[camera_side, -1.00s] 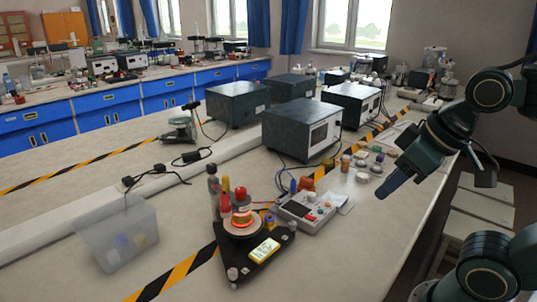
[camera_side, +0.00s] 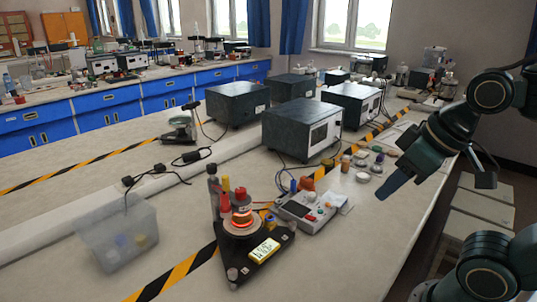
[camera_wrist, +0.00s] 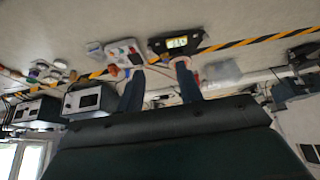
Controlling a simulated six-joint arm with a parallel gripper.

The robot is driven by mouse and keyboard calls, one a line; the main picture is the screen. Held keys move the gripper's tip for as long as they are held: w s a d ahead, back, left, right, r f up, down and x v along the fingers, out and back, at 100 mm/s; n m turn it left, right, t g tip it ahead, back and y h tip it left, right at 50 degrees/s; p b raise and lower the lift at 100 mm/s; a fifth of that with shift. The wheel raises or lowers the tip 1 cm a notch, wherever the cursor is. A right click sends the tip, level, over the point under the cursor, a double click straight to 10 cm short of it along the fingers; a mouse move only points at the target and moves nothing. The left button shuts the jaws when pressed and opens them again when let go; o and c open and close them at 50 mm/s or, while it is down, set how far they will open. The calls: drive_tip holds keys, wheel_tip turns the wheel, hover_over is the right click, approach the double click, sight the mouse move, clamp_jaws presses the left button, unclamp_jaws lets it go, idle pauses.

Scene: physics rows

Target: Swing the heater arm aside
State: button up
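The heater apparatus stands on a black triangular base (camera_side: 275,256) on the bench, with a lit yellow display (camera_side: 264,250). A glowing orange ring (camera_side: 241,222) sits on it, with a red-topped part (camera_side: 241,196) above. Which piece is the heater arm I cannot tell for sure. In the wrist view the black base (camera_wrist: 160,47) shows at the top, partly hidden by a finger. My gripper (camera_side: 386,197) is in the air to the right of the apparatus, well apart from it. In the wrist view my gripper (camera_wrist: 158,88) has its two fingers apart with nothing between them.
A grey control box (camera_side: 308,211) with buttons stands just right of the apparatus. A translucent bin (camera_side: 115,238) with small items is at the left. Dark instrument boxes (camera_side: 301,132) and several small jars stand behind. The front right bench surface is clear.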

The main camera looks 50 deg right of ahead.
drive_tip(key=shift+o, duration=0.4)
drive_tip(key=w+r+g, duration=0.1)
drive_tip(key=w+r, duration=0.5)
drive_tip(key=w, duration=0.3)
drive_tip(key=n+g, duration=0.2)
drive_tip(key=g, duration=0.3)
hover_over(225, 176)
wheel_tip(225, 176, down, 6)
drive_tip(key=shift+s+a+f, duration=0.1)
drive_tip(key=shift+s, duration=0.05)
drive_tip(key=shift+f, duration=0.1)
drive_tip(key=shift+f, duration=6.8)
